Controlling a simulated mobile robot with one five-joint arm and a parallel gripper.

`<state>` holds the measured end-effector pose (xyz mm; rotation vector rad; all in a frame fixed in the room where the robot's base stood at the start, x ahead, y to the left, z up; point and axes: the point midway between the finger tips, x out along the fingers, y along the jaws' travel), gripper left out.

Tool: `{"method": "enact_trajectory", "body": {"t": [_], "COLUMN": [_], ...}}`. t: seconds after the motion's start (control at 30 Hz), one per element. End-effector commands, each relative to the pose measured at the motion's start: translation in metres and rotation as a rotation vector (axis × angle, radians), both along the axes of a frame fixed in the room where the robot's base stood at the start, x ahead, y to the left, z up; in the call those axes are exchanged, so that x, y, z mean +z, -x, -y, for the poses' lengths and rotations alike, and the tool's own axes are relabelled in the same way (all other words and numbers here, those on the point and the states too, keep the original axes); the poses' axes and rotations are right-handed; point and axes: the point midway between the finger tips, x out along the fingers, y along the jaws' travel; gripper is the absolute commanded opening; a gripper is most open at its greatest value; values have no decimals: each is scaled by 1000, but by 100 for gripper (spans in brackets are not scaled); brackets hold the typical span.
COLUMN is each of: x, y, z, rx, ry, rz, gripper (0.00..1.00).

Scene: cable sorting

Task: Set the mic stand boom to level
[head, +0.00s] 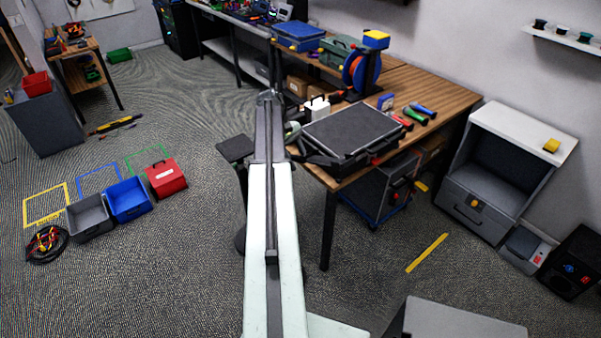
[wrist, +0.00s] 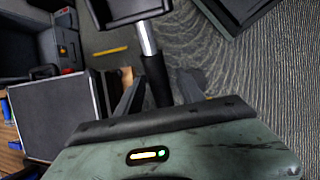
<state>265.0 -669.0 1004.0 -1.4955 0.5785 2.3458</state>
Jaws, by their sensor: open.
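I cannot identify the mic stand or its boom with certainty in either view. In the wrist view, a silver pole with a black sleeve (wrist: 157,78) runs down from a dark flat part at the top edge. It appears between the fingers of my gripper (wrist: 158,88); I cannot tell how far beyond them it lies. My gripper is open, with no visible hold on anything. In the head view, my arm reaches forward beside the table, and its far end hides what is behind it. A black flat-topped item (head: 237,149) shows just left of my arm.
A black case (head: 350,132) lies on the wooden table (head: 440,90) right of my arm; it also shows in the wrist view (wrist: 58,118). Grey, blue and red bins (head: 128,200) stand on the floor at left. A white-topped cabinet (head: 520,128) is at right. Floor between bins and arm looks clear.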

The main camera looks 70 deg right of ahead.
Motion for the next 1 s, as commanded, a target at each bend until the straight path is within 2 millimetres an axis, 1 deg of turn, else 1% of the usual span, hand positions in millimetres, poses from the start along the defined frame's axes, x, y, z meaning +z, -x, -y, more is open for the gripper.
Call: {"method": "enact_trajectory", "body": {"t": [0.03, 0.1, 0.2, 0.4, 0.43, 0.47, 0.5, 0.57, 0.6, 1.0], "x": [-18, -26, -30, -27, -27, -27, -27, -27, -27, -27], "y": [4, 8, 12, 12, 12, 12, 12, 13, 13, 13], "z": [-1, -1, -1, -1, -1, -1, -1, -1, -1, -2], "rx": [0, 0, 0, 0, 0, 0, -1, -1, -2, -2], "ry": [0, 0, 0, 0, 0, 0, 0, 0, 0, 0], "rz": [0, 0, 0, 0, 0, 0, 0, 0, 0, 0], "gripper": [45, 45, 45, 45, 42, 34, 23, 6, 0, 0]}}
